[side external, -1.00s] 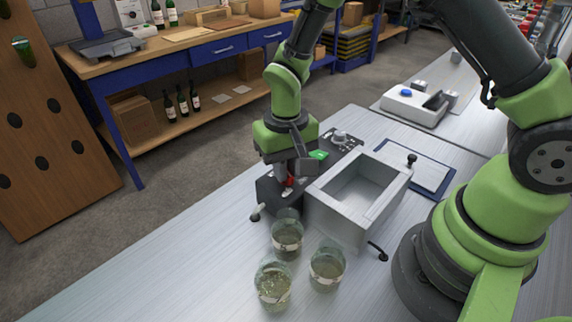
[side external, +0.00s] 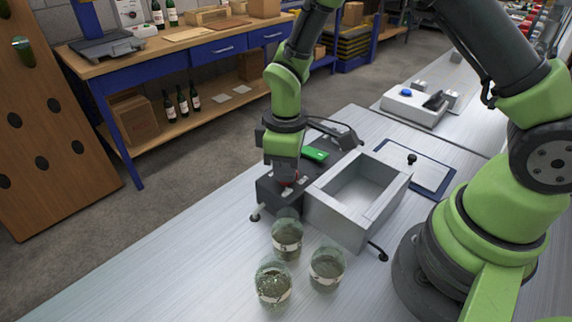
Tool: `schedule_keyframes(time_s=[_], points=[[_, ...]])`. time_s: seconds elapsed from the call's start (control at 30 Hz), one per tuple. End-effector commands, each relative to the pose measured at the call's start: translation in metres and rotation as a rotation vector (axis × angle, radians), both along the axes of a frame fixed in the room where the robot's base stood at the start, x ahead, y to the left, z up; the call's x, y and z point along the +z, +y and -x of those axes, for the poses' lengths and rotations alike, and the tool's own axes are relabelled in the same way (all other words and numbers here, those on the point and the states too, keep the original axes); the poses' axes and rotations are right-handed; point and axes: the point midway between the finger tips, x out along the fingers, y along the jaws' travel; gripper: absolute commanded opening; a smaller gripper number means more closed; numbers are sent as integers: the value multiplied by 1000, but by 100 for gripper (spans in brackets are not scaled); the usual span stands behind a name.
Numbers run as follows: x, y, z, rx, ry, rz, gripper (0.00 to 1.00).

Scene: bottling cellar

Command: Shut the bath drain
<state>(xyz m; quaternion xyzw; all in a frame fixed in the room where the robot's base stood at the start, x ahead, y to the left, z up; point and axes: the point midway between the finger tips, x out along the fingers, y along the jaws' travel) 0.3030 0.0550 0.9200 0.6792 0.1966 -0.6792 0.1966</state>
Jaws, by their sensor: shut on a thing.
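The bath is an open metal basin (side external: 336,212) with a rectangular hollow, joined to a dark control unit (side external: 266,194) on its left. My gripper (side external: 287,182) points down over the front left part of this unit. It is shut on a small red part (side external: 288,183), which looks like a handle; my fingers hide most of it, so its angle cannot be told. A short pale spout or foot (side external: 256,213) sticks out low at the unit's left. A black-ended piece (side external: 377,251) sticks out at the basin's lower right.
Several glass beakers, including one nearest the unit (side external: 286,238), stand just in front of the bath. A blue-edged tray (side external: 430,170) with a black knob lies to the right. A white device (side external: 414,106) stands behind. The left front tabletop is clear.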

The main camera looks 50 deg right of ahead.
Motion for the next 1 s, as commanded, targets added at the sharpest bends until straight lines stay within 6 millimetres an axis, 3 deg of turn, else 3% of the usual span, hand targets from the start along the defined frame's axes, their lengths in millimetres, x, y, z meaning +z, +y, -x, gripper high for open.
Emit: schedule_keyframes(time_s=[0.4,0.97,1.0], points=[[1,0,0,202,1,0,0],[1,0,0,239,1,1,0],[1,0,0,239,1,1,16]])
